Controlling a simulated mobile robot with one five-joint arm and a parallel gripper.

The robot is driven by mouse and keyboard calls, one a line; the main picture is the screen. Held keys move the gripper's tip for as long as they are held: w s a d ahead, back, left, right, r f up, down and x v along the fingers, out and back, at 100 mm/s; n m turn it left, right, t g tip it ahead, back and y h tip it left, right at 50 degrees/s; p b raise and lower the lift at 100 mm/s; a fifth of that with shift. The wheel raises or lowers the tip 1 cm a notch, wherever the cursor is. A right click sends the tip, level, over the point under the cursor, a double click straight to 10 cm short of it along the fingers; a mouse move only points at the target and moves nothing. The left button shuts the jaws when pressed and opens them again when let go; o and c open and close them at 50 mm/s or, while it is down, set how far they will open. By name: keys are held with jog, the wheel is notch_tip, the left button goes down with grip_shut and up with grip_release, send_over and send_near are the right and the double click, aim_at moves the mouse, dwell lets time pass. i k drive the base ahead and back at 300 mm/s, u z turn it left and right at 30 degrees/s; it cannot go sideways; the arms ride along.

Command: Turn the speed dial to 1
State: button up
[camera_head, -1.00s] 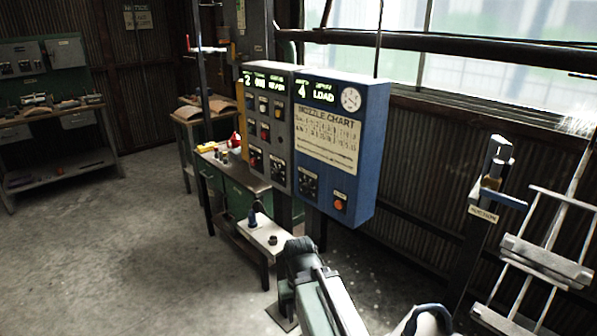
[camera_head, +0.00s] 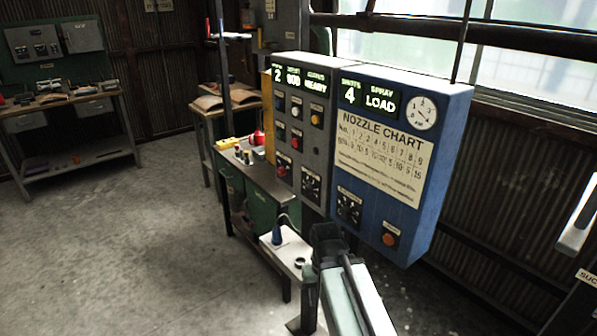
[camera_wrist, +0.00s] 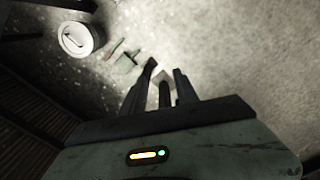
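A grey control panel (camera_head: 301,140) and a blue control panel (camera_head: 400,120) hang side by side in the head view. A dark round dial (camera_head: 311,184) sits low on the grey panel, and another dark dial (camera_head: 348,207) sits low on the blue one. Their small labels are too blurred to tell which is the speed dial or where each points. The grey panel's left display reads 2. In the wrist view my gripper (camera_wrist: 164,68) has its dark fingers apart, with a dark piece between them, pointing over the floor. No dial shows there.
A green bench (camera_head: 255,180) stands left of the panels. The floor at left is clear. The wrist view shows a white round container (camera_wrist: 80,38).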

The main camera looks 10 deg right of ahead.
aim_at(308, 189)
jog(key=u, duration=0.05)
jog(key=i, duration=0.25)
jog(key=u, duration=0.55)
jog(key=k, duration=1.2)
jog(key=u, duration=0.8)
jog(key=i, duration=1.2)
jog(key=u, duration=0.6)
